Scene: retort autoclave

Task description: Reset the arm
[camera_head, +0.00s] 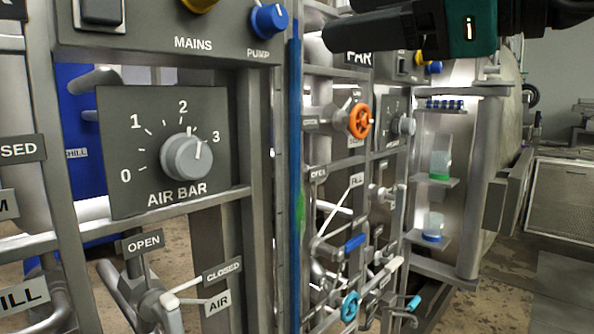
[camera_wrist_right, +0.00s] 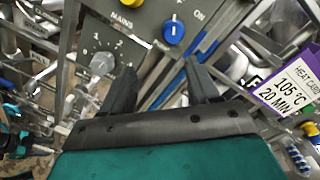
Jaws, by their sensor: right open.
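My right gripper (camera_head: 335,32) reaches in from the upper right of the head view, in front of the panels, with dark fingers and a green body. In the right wrist view my right gripper (camera_wrist_right: 160,80) has its two fingers spread apart with nothing between them. The AIR BAR panel (camera_head: 110,150) with its grey knob (camera_head: 187,157) is at the left, apart from the gripper. The knob's mark lies between 2 and 3.
A blue PUMP knob (camera_head: 268,20) is at the top. An orange valve wheel (camera_head: 360,121), a light-blue valve wheel (camera_head: 350,306) and several pipes and levers crowd the middle. Shelves (camera_head: 440,182) hold small containers. A white-and-purple HEAT CARD (camera_wrist_right: 290,88) shows in the right wrist view.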

